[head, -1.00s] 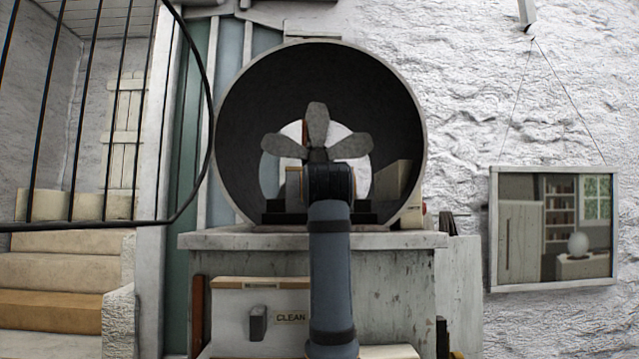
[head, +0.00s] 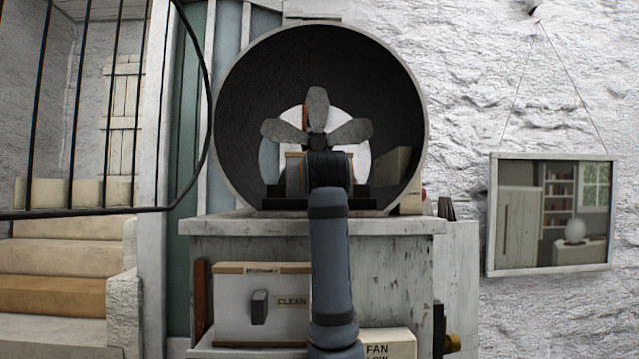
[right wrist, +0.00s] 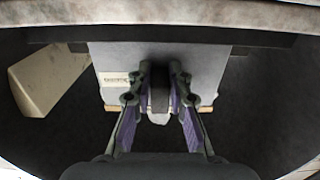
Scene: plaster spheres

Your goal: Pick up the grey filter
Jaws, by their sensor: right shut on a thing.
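The grey filter (right wrist: 205,65), a box with a pale label and a brownish edge strip, stands inside the dark round drum. My right gripper (right wrist: 158,82) is shut on the grey handle at the middle of its face in the right wrist view. In the head view only a small part of the filter (head: 293,172) shows beside my right arm, which reaches into the drum from below. The right fingers are hidden there. My left gripper is not in view.
A three-bladed fan (head: 317,115) stands in the drum (head: 240,85). A cream wedge-shaped block (head: 392,172) is at its right side. Below the stone ledge (head: 215,226) sits a white box marked CLEAN (head: 235,300). A box marked FAN LOW (head: 385,345) is at the lower right.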

